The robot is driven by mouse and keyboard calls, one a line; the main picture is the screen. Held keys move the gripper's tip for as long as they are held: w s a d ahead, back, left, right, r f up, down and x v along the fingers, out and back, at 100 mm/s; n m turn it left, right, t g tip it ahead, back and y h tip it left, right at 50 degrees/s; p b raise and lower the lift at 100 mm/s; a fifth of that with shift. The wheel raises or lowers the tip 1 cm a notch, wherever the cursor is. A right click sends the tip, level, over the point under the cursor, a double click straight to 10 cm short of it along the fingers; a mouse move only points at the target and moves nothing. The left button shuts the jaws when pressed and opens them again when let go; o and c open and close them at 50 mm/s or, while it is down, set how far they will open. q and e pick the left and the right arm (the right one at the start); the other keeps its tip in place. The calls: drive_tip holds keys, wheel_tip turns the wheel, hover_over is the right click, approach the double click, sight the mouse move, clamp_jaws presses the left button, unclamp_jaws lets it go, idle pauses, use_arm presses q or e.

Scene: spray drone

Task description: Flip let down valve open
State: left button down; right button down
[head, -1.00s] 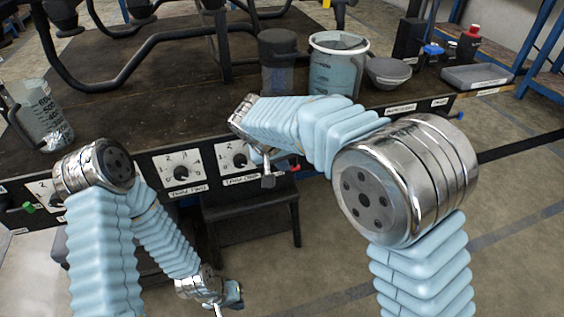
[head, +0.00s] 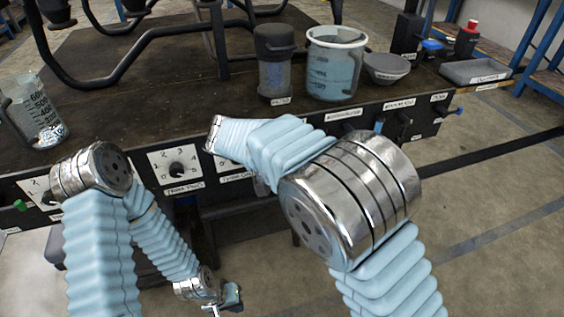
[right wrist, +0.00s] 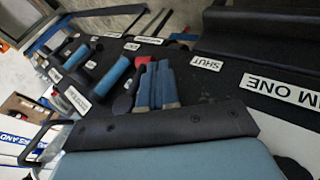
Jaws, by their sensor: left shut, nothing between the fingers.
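The bench's dark front panel (head: 430,120) carries the valves. In the right wrist view, blue handles (right wrist: 112,76) and a red part (right wrist: 142,62) stand out from the panel beside white labels. One label (right wrist: 205,63) reads SHUT. I cannot tell which valve is the let down valve. The blue-grey fingers of my right gripper (right wrist: 158,70) are close together right by the red part; whether they touch or hold it is unclear. In the head view my right arm hides this gripper. My left gripper (head: 232,297) is shut and empty, low in front of the bench, away from the valves.
On the bench stand a clear bucket (head: 335,65), a dark-lidded container (head: 275,70), a grey bowl (head: 386,67), a grey tray (head: 475,73) and a measuring jug (head: 38,110). Numbered dials (head: 176,168) line the panel at left.

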drive_tip(key=d+t+h+b, duration=0.1)
drive_tip(key=h, duration=0.1)
drive_tip(key=d+f+n+t+h+b, duration=0.1)
drive_tip(key=h+b, duration=0.1)
drive_tip(key=w+d+t+h+b, duration=0.1)
drive_tip(key=h+b, duration=0.1)
drive_tip(key=h, duration=0.1)
drive_tip(key=shift+f+n+t, duration=0.15)
drive_tip(key=shift+n+t, duration=0.15)
drive_tip(key=shift+w+d+r+n+t+h+b, duration=0.15)
drive_tip(key=shift+d+t+h+b, duration=0.1)
drive_tip(key=shift+t+h+b, duration=0.25)
drive_tip(key=shift+s+d+r+n+t+h+b, duration=0.1)
drive_tip(key=shift+d+n+t+h+b, duration=0.15)
drive_tip(key=shift+h, duration=0.35)
drive_tip(key=shift+w+d+r+n+t+h, duration=0.15)
drive_tip(key=shift+d+r+n+t+h, duration=0.25)
drive_tip(key=shift+h, duration=0.4)
drive_tip(key=shift+w+d, duration=0.1)
drive_tip(key=shift+d+b, duration=0.1)
drive_tip(key=shift+b, duration=0.2)
drive_tip(key=a+f+b, duration=0.1)
drive_tip(key=f, duration=0.1)
drive_tip(key=a+f+b, duration=0.1)
drive_tip(key=f+b, duration=0.1)
drive_tip(key=shift+a, duration=0.4)
drive_tip(key=v, duration=0.9)
drive_tip(key=shift+s+a, duration=0.25)
drive_tip(key=shift+s, duration=0.2)
